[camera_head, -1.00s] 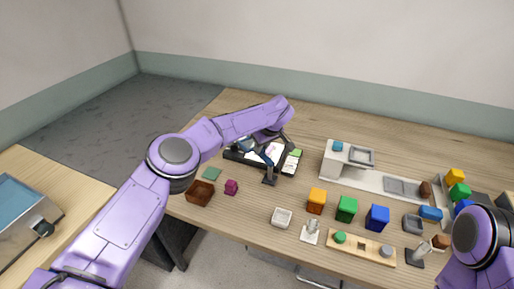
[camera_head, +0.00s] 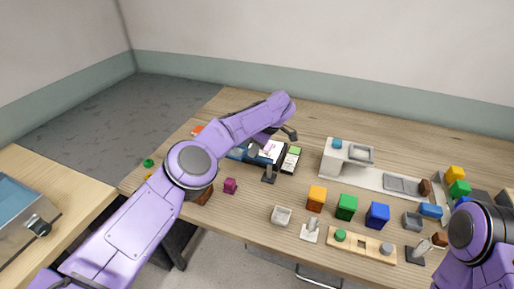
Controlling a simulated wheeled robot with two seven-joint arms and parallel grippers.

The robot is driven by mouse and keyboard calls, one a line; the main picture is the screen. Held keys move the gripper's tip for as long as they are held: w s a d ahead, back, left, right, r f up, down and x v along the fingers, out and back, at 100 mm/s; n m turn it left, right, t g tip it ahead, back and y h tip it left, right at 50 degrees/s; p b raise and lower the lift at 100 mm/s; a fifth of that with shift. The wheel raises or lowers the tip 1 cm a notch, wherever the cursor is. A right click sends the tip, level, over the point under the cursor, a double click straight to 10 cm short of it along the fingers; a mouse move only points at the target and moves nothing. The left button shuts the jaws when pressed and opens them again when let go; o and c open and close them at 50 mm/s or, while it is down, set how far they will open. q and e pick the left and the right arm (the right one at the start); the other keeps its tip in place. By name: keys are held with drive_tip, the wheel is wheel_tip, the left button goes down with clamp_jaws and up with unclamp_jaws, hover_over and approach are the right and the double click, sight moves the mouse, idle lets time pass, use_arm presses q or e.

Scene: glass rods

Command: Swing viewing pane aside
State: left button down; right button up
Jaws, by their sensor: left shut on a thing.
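A dark, low case (camera_head: 290,160) with a pale lit interior stands near the middle of the table, partly behind my left forearm. A bluish pane (camera_head: 238,154) shows at its left side, with its far part hidden by my arm. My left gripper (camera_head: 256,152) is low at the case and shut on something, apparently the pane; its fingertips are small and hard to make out. A small pink piece (camera_head: 268,147) shows over the pale interior. My right arm shows at the lower right, but its gripper is out of frame.
A white dish (camera_head: 281,216), orange (camera_head: 317,199), green (camera_head: 347,207) and blue (camera_head: 377,216) blocks and a grey-white station (camera_head: 335,160) lie to the right.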

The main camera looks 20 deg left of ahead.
sight(259, 157)
use_arm(q)
drive_tip(key=shift+s+f, duration=0.15)
drive_tip(key=shift+f, duration=0.15)
drive_tip(key=c, duration=1)
unclamp_jaws()
drive_tip(key=shift+a, duration=0.1)
drive_tip(key=shift+o, duration=0.2)
drive_tip(key=shift+a, duration=0.15)
drive_tip(key=shift+d+r, duration=0.25)
drive_tip(key=b+v, duration=0.1)
drive_tip(key=v, duration=0.2)
drive_tip(key=shift+w+r, duration=0.2)
drive_tip(key=p+v, duration=0.1)
drive_tip(key=v, duration=0.2)
drive_tip(key=shift+a, duration=0.1)
drive_tip(key=p+v, duration=0.3)
drive_tip(key=p, duration=0.4)
drive_tip(key=shift+s+r, duration=0.1)
drive_tip(key=shift+r, duration=0.15)
